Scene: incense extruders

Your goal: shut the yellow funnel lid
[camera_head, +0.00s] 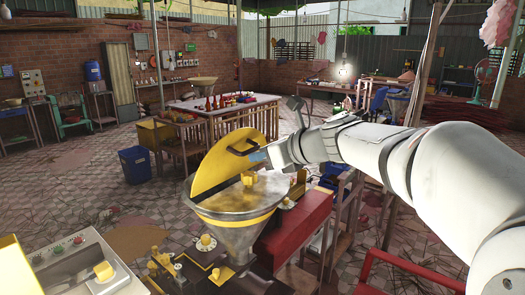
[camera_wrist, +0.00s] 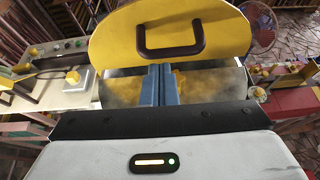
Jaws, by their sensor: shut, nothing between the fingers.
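The yellow funnel lid (camera_head: 226,160) stands raised and tilted at the back left of the metal funnel (camera_head: 236,225), which has a yellow band. In the wrist view the lid (camera_wrist: 112,38) fills the upper middle, with its dark handle (camera_wrist: 168,50) facing me. My gripper (camera_head: 262,155) is near the lid's right side in the head view, partly hidden by the arm. In the wrist view my gripper (camera_wrist: 160,70) has its two blue fingers together and empty, just below the handle. I cannot tell whether the fingertips touch the lid. Yellowish powder shows in the funnel.
A control panel (camera_head: 75,255) with buttons is at the lower left. A red machine body (camera_head: 300,225) lies right of the funnel. A blue bin (camera_head: 135,165) stands on the tiled floor behind. A table with bottles (camera_head: 225,103) is farther back.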

